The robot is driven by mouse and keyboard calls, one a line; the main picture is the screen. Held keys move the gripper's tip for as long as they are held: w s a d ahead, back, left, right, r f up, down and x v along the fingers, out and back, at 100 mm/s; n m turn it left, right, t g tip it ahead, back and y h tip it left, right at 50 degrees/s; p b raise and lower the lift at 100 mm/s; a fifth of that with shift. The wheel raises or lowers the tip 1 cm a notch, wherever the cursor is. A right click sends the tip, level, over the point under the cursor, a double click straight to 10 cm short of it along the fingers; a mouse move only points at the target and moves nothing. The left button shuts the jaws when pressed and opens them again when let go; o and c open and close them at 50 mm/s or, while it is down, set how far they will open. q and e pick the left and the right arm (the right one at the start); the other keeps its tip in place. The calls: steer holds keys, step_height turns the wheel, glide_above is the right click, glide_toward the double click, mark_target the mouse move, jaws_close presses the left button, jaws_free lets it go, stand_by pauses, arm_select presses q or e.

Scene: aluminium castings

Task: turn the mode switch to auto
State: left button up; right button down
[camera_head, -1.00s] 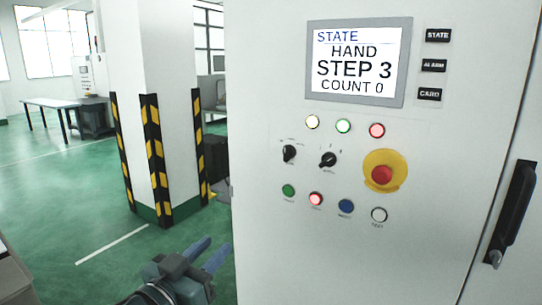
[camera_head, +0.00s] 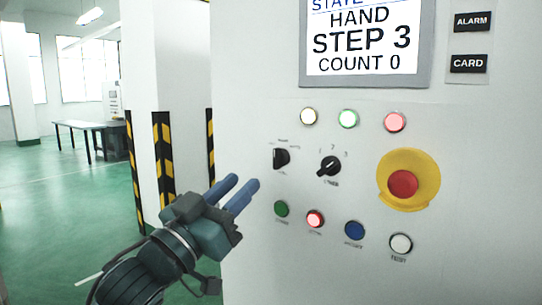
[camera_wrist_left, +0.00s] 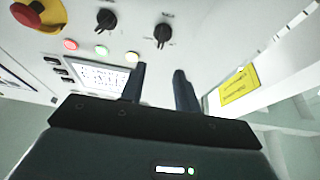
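The mode switch (camera_head: 281,158) is a black rotary knob on the white panel, the left one of two knobs. Its small labels are too blurred to read surely. In the left wrist view, which is upside down, it is the knob (camera_wrist_left: 163,33) just beyond the fingertips. My left gripper (camera_head: 244,181) is open and empty, left of and slightly below the switch, apart from it. Its two blue fingers (camera_wrist_left: 160,70) also show in the left wrist view with a gap between them. The screen (camera_head: 362,40) reads HAND, STEP 3, COUNT 0. My right gripper is out of view.
A second knob (camera_head: 329,167) numbered 1 to 3 sits right of the switch. A red emergency stop (camera_head: 403,184) on yellow is farther right. Lamps are above; green (camera_head: 281,209), red (camera_head: 315,219), blue (camera_head: 354,231) and white (camera_head: 400,243) buttons are below. A striped pillar (camera_head: 164,150) stands behind.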

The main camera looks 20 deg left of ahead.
mark_target(274, 152)
arm_select(q)
steer(key=p+x, duration=0.1)
steer(key=x, duration=0.8)
steer(key=shift+w+d, duration=0.1)
steer(key=shift+w, duration=0.2)
steer(key=shift+c, duration=0.3)
jaws_close()
